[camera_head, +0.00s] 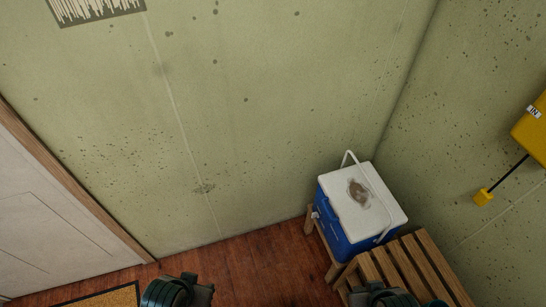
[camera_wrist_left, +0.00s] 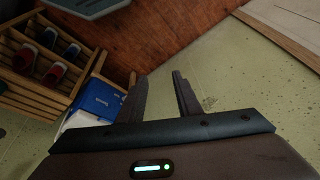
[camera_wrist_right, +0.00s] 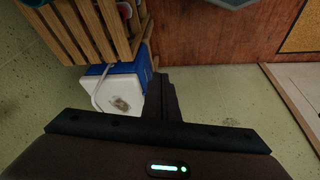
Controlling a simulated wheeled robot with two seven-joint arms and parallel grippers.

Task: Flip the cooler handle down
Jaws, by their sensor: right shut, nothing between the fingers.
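The cooler (camera_head: 345,226) has a blue body and a white lid (camera_head: 385,198) with a brown stain. It stands at the right, near the room's corner. Its white handle (camera_head: 375,190) stands up and passes over the lid. The handle also shows in the right wrist view (camera_wrist_right: 96,88), at the cooler's left side. My right gripper (camera_wrist_right: 162,78) is shut and empty, apart from the cooler. My left gripper (camera_wrist_left: 161,80) is open and empty. The cooler (camera_wrist_left: 97,98) shows partly behind its fingers. In the head view both arms show only at the bottom edge.
The cooler rests on a slatted wooden stand (camera_head: 331,262), with a slatted top (camera_head: 425,268) in front. Bottles (camera_wrist_left: 52,73) stand in the wooden rack. A yellow box (camera_head: 534,130) hangs on the right wall. A door (camera_head: 50,235) is at left.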

